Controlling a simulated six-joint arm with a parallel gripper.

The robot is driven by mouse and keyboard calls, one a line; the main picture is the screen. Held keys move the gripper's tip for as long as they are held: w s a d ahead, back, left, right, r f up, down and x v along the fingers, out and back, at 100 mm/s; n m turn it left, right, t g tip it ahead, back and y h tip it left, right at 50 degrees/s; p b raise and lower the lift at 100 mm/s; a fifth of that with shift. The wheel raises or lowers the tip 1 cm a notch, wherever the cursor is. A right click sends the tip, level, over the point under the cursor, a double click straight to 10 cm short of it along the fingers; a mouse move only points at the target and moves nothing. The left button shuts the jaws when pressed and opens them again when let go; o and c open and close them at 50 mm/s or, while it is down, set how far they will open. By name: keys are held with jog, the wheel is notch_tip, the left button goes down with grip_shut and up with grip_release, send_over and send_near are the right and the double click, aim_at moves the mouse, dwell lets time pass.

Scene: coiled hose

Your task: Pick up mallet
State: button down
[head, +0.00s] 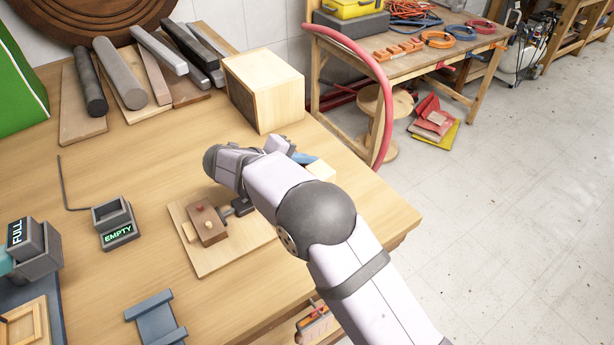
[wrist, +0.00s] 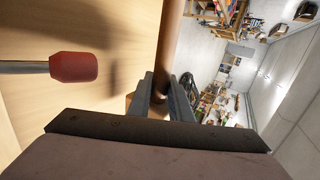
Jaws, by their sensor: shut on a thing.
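In the wrist view my gripper (wrist: 161,82) is shut on a brown round shaft, which I take for the handle of the mallet (wrist: 170,42). The shaft runs from between the fingers up to the top edge of the picture. The mallet's head does not show clearly in either view.
A wooden board (head: 185,222) with a brown block (head: 207,228) lies beside my wrist. A wooden box (head: 262,90) stands behind. An EMPTY bin (head: 115,225) is at left. A red-handled tool (wrist: 75,67) shows in the wrist view.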

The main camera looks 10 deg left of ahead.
notch_tip(320, 180, up, 14)
jog(key=b, duration=0.1)
jog(key=shift+f+b, duration=0.2)
jog(key=shift+b, duration=0.2)
jog(key=c, duration=2.2)
grip_release()
grip_shut()
jog(key=shift+r, duration=0.1)
notch_tip(320, 180, up, 9)
jog(key=p, duration=0.9)
